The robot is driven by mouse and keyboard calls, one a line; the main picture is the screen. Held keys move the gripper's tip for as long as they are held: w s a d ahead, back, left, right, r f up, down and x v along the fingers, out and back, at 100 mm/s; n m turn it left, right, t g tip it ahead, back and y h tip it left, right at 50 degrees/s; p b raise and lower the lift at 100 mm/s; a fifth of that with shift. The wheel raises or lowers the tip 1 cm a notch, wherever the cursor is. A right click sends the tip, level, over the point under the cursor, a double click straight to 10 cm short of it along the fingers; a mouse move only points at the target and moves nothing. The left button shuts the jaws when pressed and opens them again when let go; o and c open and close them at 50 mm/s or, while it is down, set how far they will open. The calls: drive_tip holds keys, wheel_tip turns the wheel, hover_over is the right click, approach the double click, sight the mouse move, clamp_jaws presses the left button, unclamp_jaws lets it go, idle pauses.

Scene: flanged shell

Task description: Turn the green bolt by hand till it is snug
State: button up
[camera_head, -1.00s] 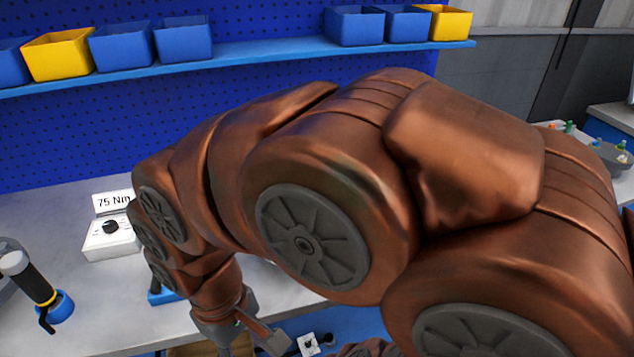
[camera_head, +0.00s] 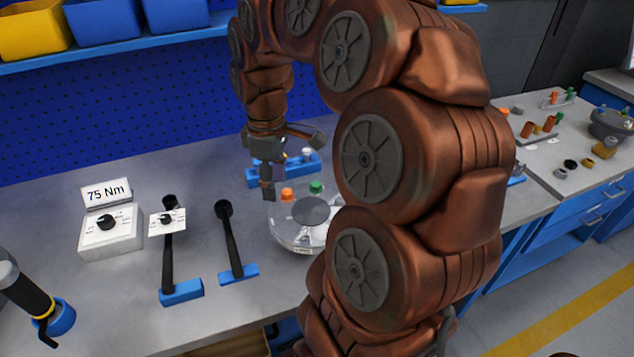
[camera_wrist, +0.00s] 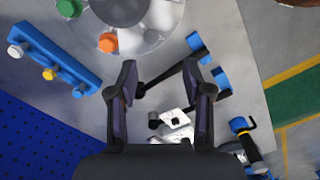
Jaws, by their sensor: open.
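The green bolt (camera_head: 316,187) stands upright in the rim of the grey flanged shell (camera_head: 285,235) on the bench. An orange bolt (camera_head: 287,194) stands in the same rim, to its left. In the wrist view, the green bolt (camera_wrist: 68,7) is cut by the top edge, with the orange bolt (camera_wrist: 108,42) nearer the fingers. My gripper (camera_head: 280,165) is open and empty, above and beside the shell. In the wrist view, the fingers of my gripper (camera_wrist: 167,82) are apart with bench and tools beyond. My arm hides the shell's right side.
A blue rack (camera_head: 255,180) with several bolts stands behind the shell. Two black-handled tools in blue holders (camera_head: 238,275) lie left of it. A black tool (camera_head: 25,290) stands at far left.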

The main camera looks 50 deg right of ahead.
drive_tip(key=n, duration=0.1)
approach(318, 183)
drive_tip(key=shift+s+a+f+b, duration=0.25)
drive_tip(key=shift+a+b, duration=0.1)
drive_tip(key=shift+b, duration=0.1)
drive_tip(key=shift+d+f, duration=0.1)
drive_tip(key=shift+d, duration=0.15)
drive_tip(key=shift+f+p, duration=0.85)
drive_tip(key=shift+f, duration=2.95)
drive_tip(key=shift+c, duration=0.2)
clamp_jaws()
